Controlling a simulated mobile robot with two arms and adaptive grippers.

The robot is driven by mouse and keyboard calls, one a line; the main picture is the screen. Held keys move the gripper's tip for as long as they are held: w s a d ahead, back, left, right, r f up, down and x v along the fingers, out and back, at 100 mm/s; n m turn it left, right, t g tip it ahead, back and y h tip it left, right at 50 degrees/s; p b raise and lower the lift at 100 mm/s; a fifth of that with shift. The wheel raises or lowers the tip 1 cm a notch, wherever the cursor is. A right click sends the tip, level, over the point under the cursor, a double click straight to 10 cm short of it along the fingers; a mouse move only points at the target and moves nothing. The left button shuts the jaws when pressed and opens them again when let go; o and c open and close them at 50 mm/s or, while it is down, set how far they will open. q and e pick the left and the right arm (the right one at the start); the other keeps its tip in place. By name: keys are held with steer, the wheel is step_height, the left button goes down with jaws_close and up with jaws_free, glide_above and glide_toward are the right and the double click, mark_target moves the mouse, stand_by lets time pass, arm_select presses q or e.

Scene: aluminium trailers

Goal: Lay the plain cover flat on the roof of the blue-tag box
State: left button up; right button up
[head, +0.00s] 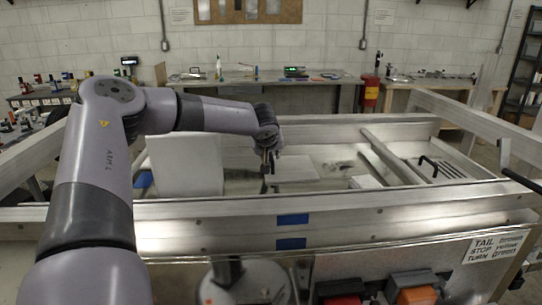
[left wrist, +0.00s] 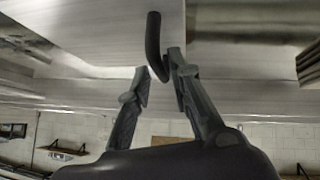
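My left gripper (head: 268,163) reaches over the front rail into the trailer, above a flat pale grey plate that looks like the plain cover (head: 297,171). In the left wrist view, the cover (left wrist: 90,30) has an upright black handle (left wrist: 153,40). The fingers of my left gripper (left wrist: 160,70) stand close on both sides of the handle's end and appear shut on it. Two blue tags, an upper one (head: 292,219) and a lower one (head: 290,243), show on the aluminium front. I cannot tell which box they mark. My right gripper is not in view.
A large pale panel (head: 185,165) stands left of the gripper. A white block (head: 366,182) and a black slotted piece (head: 435,168) lie to the right. The front rail (head: 400,210) and a slanted bar (head: 382,150) bound the space.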

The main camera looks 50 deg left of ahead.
arm_select(q)
steer(key=shift+o, duration=1)
steer(key=v, duration=1.2)
